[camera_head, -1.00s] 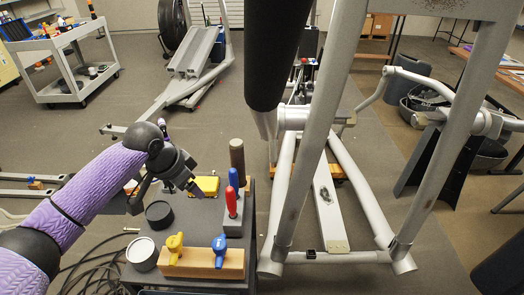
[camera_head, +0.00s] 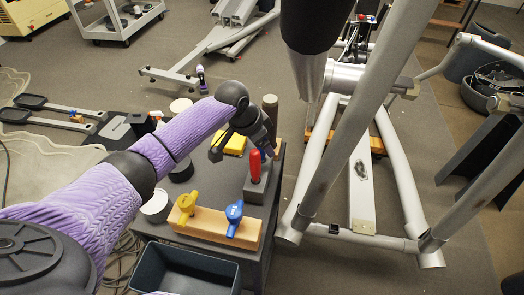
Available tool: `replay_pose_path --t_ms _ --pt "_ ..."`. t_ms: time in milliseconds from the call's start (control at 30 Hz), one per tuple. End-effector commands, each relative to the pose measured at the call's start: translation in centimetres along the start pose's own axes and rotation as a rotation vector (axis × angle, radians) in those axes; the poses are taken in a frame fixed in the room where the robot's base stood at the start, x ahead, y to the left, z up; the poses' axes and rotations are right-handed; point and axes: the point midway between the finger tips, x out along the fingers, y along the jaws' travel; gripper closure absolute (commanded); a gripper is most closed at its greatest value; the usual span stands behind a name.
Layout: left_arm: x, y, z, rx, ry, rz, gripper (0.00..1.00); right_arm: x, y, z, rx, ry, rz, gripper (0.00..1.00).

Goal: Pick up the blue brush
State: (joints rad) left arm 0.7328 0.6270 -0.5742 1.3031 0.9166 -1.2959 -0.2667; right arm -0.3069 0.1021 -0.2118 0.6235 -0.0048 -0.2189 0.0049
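The blue brush (camera_head: 263,154) stands in a grey holder block (camera_head: 256,188) on the dark cart, just behind a red-handled tool (camera_head: 256,167). Only a small part of its blue handle shows; my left gripper and the red tool hide the rest. My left gripper (camera_head: 242,150) comes in from the left over the cart. Its dark fingers are spread, one out to the left and one close by the blue handle. I cannot tell whether it touches the handle. My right gripper is not in view.
In front, a wooden block (camera_head: 212,231) carries a yellow valve (camera_head: 187,205) and a blue valve (camera_head: 234,214). A yellow box (camera_head: 236,144) and dark cylinder (camera_head: 270,106) stand behind. A grey bin (camera_head: 186,273) is in front. The elliptical's frame (camera_head: 341,150) rises close on the right.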

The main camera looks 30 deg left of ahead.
Motion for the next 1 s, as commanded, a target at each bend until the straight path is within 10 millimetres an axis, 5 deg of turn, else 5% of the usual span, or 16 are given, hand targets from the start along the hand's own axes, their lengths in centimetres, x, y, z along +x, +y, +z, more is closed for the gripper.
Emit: replay_pose_path --t_ms 100,467,767,1000 --pt "-0.1 0.0 0.0 0.0 0.001 0.0 0.25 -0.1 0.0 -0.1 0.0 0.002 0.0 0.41" --pt "-0.1 0.0 0.0 0.0 0.0 0.0 1.0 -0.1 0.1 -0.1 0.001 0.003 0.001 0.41" --pt "-0.3 0.0 -0.1 0.0 0.001 0.0 1.0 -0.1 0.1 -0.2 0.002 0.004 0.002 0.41" --pt "-5.6 0.0 -2.3 0.002 0.005 -0.001 1.0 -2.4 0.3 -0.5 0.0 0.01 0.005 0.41"
